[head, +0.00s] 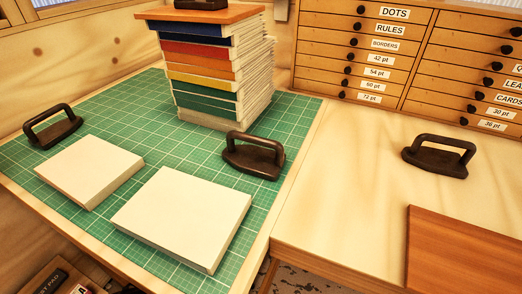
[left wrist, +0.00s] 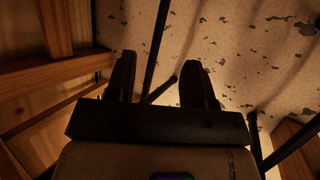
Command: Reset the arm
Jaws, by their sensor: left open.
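My left gripper (left wrist: 158,80) shows in the left wrist view, its two dark fingers spread apart with nothing between them. It points toward a speckled floor, with wooden framing at the left and dark rods around it. In the head view neither of my arms nor grippers is in sight. My right gripper is in neither view.
A green cutting mat (head: 105,115) carries two pale blocks (head: 90,170) (head: 185,217), dark handled weights (head: 52,127) (head: 253,156) and a tall stack of coloured books (head: 207,70). Right are another weight (head: 439,157), a wooden board (head: 465,250) and labelled drawers (head: 370,45).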

